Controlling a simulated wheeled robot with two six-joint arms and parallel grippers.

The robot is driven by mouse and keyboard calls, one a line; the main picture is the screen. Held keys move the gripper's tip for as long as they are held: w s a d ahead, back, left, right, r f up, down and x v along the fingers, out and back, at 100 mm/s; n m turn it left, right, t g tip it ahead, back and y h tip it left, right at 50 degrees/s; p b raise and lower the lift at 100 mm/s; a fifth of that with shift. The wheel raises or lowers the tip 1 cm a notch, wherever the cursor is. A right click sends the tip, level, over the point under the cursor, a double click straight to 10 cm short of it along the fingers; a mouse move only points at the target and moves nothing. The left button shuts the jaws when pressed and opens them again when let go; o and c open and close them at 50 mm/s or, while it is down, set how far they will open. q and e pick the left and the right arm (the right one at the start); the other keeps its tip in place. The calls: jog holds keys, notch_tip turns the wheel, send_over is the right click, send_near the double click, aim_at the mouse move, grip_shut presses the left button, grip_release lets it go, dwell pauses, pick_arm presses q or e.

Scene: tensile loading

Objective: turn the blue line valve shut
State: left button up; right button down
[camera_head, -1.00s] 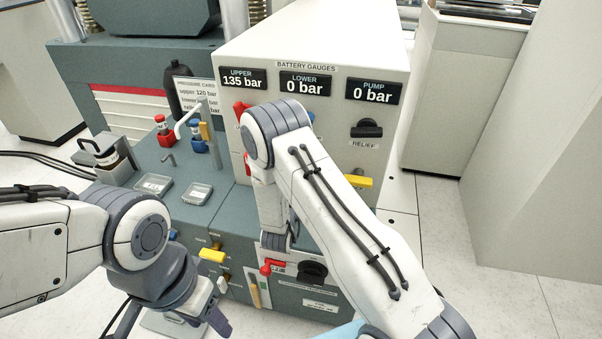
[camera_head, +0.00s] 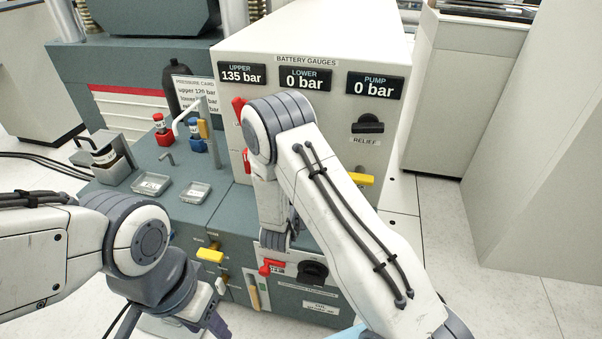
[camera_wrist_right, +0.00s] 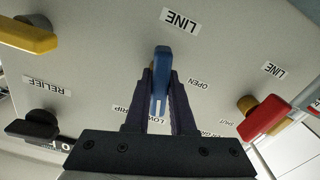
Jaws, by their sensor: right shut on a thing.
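The blue line valve handle (camera_wrist_right: 161,72) shows in the right wrist view, on the pale panel below a LINE label (camera_wrist_right: 181,20). An OPEN label (camera_wrist_right: 198,84) is close to its right. My right gripper (camera_wrist_right: 161,88) is shut on the blue handle, one dark finger on each side. The handle lies roughly along the fingers. In the head view my right arm hides this handle and the right gripper. My left gripper (camera_head: 217,323) hangs low at the bottom edge of the head view, away from the panel; its finger gap is unclear.
A red valve handle (camera_wrist_right: 266,118), a yellow handle (camera_wrist_right: 27,36) and a black RELIEF knob (camera_wrist_right: 33,127) flank the blue one. The gauges read UPPER 135 bar (camera_head: 242,74), LOWER 0 bar (camera_head: 305,78) and PUMP 0 bar (camera_head: 375,86). Two trays (camera_head: 151,184) lie on the bench.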

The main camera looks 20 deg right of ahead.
jog(key=shift+f+m+b, duration=0.1)
jog(key=shift+m+b, duration=0.5)
jog(key=shift+m, duration=1)
jog(key=c, duration=0.8)
grip_release()
jog(key=shift+o, duration=0.2)
jog(key=shift+s+a, duration=0.1)
jog(key=v, duration=1)
jog(key=shift+p, duration=0.4)
jog(key=shift+a, duration=0.15)
